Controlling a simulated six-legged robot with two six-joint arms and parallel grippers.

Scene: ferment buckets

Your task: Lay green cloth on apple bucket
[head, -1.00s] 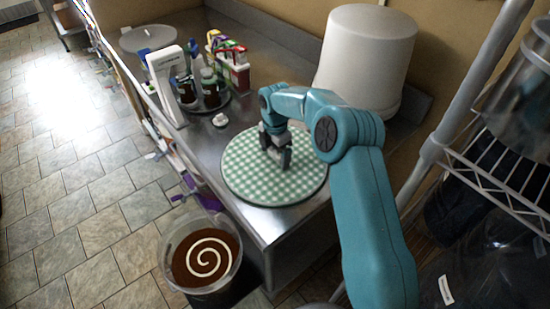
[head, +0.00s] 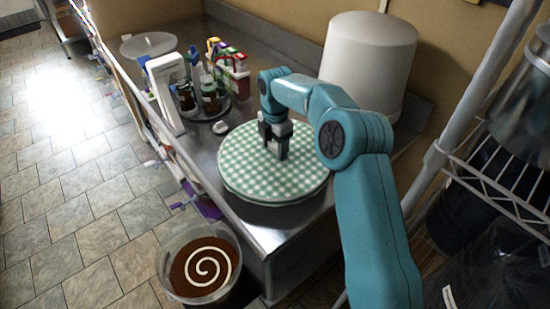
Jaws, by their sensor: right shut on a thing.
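A round green-and-white checked cloth (head: 245,172) is at the near end of the steel counter. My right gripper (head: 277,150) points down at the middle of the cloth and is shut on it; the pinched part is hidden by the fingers. A dark band shows under the cloth's near edge, so it seems slightly raised off the counter. A clear bucket (head: 166,262) stands on the floor left of the counter, open on top. Its brown contents carry a pale spiral; I cannot tell whether they are apple. My left gripper is out of view.
A large white tub (head: 368,62) stands on the counter behind my right arm. A white upright box (head: 166,92), dark jars (head: 210,95) and a rack of coloured bottles (head: 234,75) stand further along. A wire shelf (head: 500,185) is at the right.

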